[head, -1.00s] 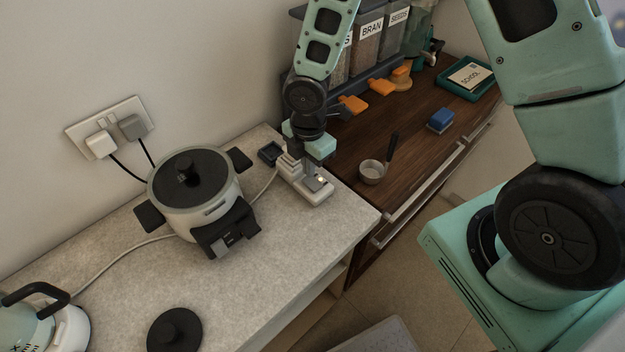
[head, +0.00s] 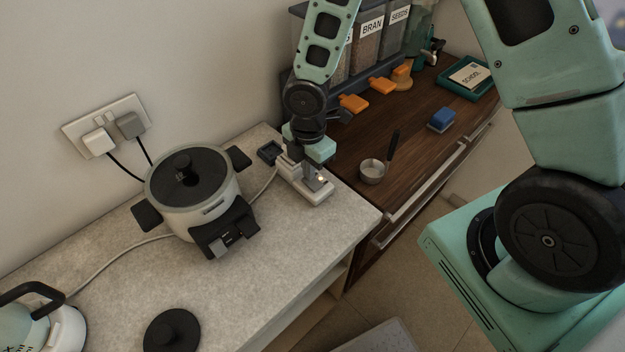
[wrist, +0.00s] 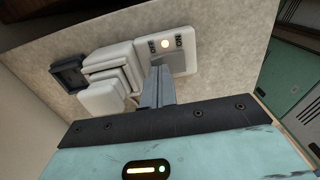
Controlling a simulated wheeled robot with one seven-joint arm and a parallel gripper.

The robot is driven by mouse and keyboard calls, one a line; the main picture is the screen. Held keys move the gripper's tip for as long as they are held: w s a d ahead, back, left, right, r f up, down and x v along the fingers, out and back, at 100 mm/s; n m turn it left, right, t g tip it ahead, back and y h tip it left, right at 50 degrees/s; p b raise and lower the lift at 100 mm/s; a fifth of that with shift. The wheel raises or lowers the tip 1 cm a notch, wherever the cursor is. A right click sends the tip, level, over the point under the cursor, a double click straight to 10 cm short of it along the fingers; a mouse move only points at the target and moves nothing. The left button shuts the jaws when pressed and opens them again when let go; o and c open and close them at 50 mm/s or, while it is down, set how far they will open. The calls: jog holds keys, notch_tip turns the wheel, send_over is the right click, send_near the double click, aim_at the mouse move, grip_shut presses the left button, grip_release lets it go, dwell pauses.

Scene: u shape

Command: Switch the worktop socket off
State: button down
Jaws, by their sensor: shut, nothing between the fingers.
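The worktop socket is a white block (head: 318,194) at the right end of the pale worktop. White plugs sit in it, and a cable runs from it toward the cooker. My gripper (head: 310,178) is shut and empty, pointing down over the socket. In the wrist view its fingers (wrist: 159,80) lie beside the plugs, over the socket's near part, and hide some of it. I cannot tell whether they touch it.
A pot-shaped cooker (head: 215,207) stands left of the socket, with a black lid (head: 172,331) and a kettle (head: 60,330) nearer. A small dark square item (head: 269,151) sits behind the socket. A metal pan (head: 372,171) lies on the wooden counter to the right.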

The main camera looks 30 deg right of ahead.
jog(key=shift+f, duration=0.3)
notch_tip(320, 180, up, 7)
jog(key=p, duration=0.6)
jog(key=shift+r, duration=0.1)
dwell(0.7)
jog(key=s+a+r+m+b, duration=0.3)
jog(key=s+r+m+b, duration=0.2)
jog(key=s, duration=0.5)
jog(key=s+a+r+m+b, duration=0.3)
jog(key=s+r+m+b, duration=0.2)
jog(key=s+m, duration=0.3)
jog(key=shift+s+a+m+y, duration=0.15)
jog(key=shift+s+m+y, duration=0.2)
jog(key=shift+s, duration=0.65)
